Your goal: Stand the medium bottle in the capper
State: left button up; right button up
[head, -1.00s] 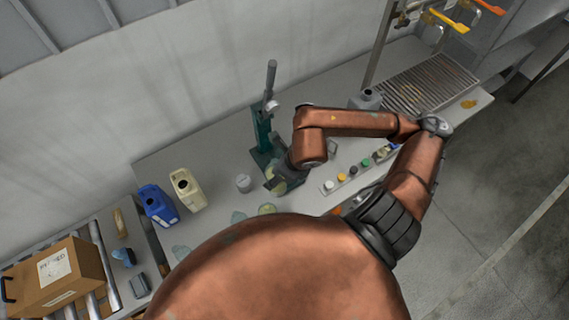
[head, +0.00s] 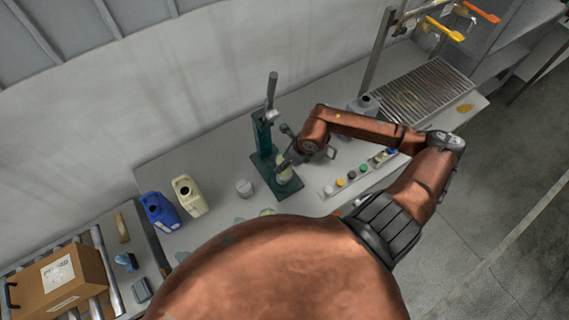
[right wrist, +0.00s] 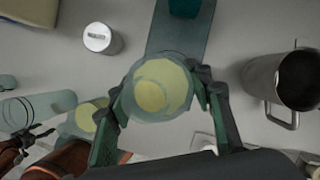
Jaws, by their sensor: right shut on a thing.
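The capper (head: 263,138) is a dark green press with a grey lever and a flat base plate (head: 292,188); part of its plate also shows in the right wrist view (right wrist: 180,40). My right gripper (head: 284,164) is shut on the medium bottle (head: 284,175), a clear bottle with yellowish contents. In the right wrist view the bottle (right wrist: 152,88) sits between both fingers, seen from above. It is over the capper's plate; I cannot tell whether it touches. My left gripper (right wrist: 32,138) shows at the left of the right wrist view, apparently open and empty, near clear bottles (right wrist: 82,122).
A white-grey jar (head: 244,187) stands left of the capper. A metal mug (right wrist: 290,80) is close to the right fingers. A row of coloured caps (head: 352,175) lies to the right.

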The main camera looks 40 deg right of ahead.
jog(key=x, duration=0.1)
jog(key=p+x, duration=0.1)
jog(key=x, duration=0.1)
jog(key=shift+s+d+f+p, duration=0.1)
jog(key=shift+s+d+p, duration=0.15)
jog(key=shift+s+p, duration=0.1)
jog(key=shift+f, duration=0.1)
jog(key=shift+f+b, duration=0.15)
jog(key=shift+b, duration=0.15)
jog(key=o, duration=1.5)
jog(key=shift+c, duration=0.2)
pick_arm(q)
jog(key=shift+w+r, duration=0.6)
jog(key=shift+r, duration=0.2)
jog(key=shift+r, duration=0.1)
jog(key=shift+f+b, duration=0.75)
jog(key=shift+f, duration=0.2)
pick_arm(e)
jog(key=v, duration=1.2)
